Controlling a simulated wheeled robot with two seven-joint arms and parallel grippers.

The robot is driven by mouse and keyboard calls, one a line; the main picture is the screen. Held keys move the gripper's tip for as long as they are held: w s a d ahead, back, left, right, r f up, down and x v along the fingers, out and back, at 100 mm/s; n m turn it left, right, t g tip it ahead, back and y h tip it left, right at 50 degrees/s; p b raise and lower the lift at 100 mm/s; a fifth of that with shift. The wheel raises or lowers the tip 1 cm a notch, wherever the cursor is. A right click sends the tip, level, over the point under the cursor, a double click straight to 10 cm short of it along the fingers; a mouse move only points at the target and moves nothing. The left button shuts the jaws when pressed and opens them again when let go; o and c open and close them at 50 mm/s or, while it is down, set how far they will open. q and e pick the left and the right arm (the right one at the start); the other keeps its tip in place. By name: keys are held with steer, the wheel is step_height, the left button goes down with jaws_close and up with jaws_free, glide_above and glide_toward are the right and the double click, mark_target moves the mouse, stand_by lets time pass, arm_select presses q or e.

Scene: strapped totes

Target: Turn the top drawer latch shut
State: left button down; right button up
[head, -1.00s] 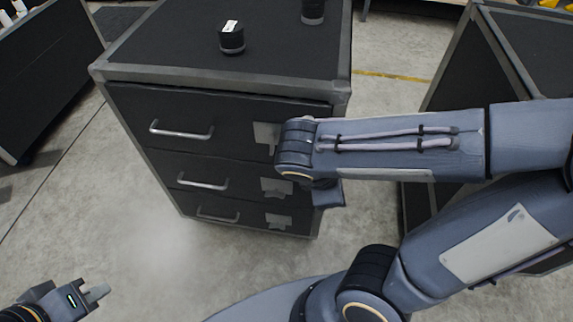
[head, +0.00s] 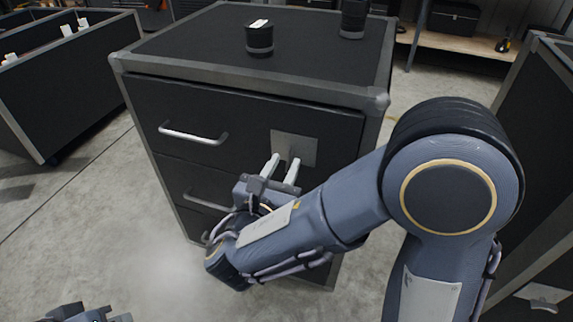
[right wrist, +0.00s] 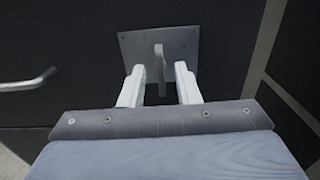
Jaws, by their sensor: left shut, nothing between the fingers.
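The top drawer (head: 240,125) of the black cabinet looks closed, with a bar handle (head: 193,134) at its left. Its latch is a grey square plate (head: 304,146) at the drawer's right; the right wrist view shows the plate (right wrist: 183,45) with a narrow upright lever (right wrist: 159,65). My right gripper (head: 281,170) is open in front of the latch. In the right wrist view its fingers (right wrist: 160,85) stand on either side of the lever's lower part, with gaps; I cannot tell the depth. My left gripper (head: 95,316) is shut and empty at the bottom left, partly cut off.
Two lower drawers sit below, partly hidden by my right arm. Two black cylindrical objects (head: 259,40) (head: 353,20) stand on the cabinet top. A black cart (head: 62,85) stands at the left, another cabinet (head: 545,130) at the right. Floor at the left is clear.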

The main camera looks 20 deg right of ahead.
steer(key=shift+x, duration=0.9)
jaws_close()
